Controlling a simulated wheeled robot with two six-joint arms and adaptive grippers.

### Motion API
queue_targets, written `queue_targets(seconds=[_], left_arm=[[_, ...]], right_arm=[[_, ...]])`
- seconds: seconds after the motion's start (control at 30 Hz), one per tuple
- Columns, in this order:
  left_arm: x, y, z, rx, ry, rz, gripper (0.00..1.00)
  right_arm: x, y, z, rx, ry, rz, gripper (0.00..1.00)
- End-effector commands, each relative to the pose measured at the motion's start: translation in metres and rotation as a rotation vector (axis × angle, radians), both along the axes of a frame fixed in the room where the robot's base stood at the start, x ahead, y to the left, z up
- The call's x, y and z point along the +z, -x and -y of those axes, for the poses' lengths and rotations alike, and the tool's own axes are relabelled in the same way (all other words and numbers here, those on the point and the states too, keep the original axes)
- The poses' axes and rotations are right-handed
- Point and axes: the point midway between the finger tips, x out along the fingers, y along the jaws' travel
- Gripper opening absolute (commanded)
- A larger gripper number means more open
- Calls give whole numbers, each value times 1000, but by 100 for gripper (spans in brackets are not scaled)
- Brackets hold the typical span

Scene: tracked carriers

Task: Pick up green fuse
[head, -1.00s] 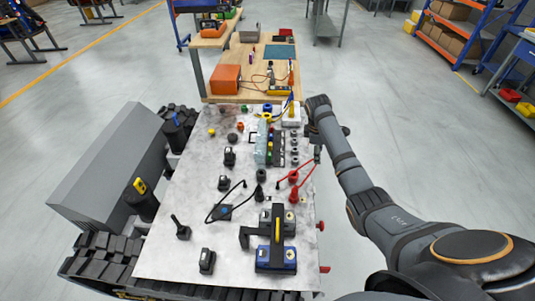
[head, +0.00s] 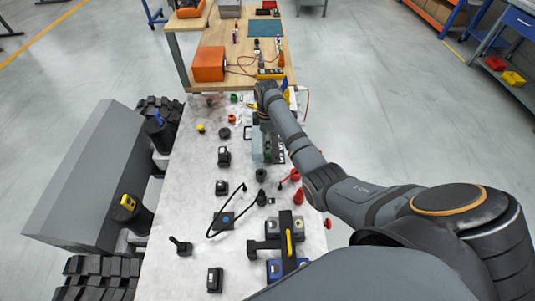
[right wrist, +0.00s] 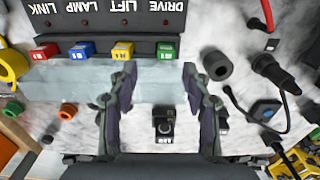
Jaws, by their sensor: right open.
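The green fuse (right wrist: 165,51) stands in a row with the yellow fuse (right wrist: 122,51), the blue fuse (right wrist: 82,51) and the red fuse (right wrist: 45,51) in the right wrist view. It is at the row's right end, below the upside-down word DRIVE on the dark panel (right wrist: 105,20). A pale translucent strip (right wrist: 75,82) runs below the fuses. My right gripper (right wrist: 160,72) is open, its fingertips over the strip on either side of the green fuse's column, with nothing between them. My left gripper is not in view.
Black sockets, cables and several small parts lie on the pale bench top (head: 185,215). A black cylinder (right wrist: 217,65) stands right of the green fuse. A green ring (head: 233,98) and an orange ring (head: 231,119) lie left of the panel. A wooden table (head: 215,40) stands behind.

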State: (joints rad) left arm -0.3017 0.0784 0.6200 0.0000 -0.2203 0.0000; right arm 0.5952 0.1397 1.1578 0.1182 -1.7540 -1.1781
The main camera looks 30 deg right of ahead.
Motion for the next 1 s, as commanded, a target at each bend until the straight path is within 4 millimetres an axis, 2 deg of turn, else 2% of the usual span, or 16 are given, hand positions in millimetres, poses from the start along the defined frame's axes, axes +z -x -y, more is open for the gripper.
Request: queue_targets(seconds=[0.03,0.07,0.17,0.3,0.43,0.57,0.9,1.0], left_arm=[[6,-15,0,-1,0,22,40],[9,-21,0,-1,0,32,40],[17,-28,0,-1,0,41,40],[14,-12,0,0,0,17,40],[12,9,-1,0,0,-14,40],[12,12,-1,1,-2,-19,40],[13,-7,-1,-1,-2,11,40],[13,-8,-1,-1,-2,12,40]], right_arm=[[-4,2,0,0,0,-5,49],[-9,4,0,0,0,-8,49],[-26,7,-1,-1,0,-8,49],[-46,6,-1,-1,0,-3,49],[-50,6,0,-1,0,-2,49],[-50,6,0,0,0,-2,49],[-50,6,0,0,0,-2,3],[-50,6,0,0,0,-2,0]])
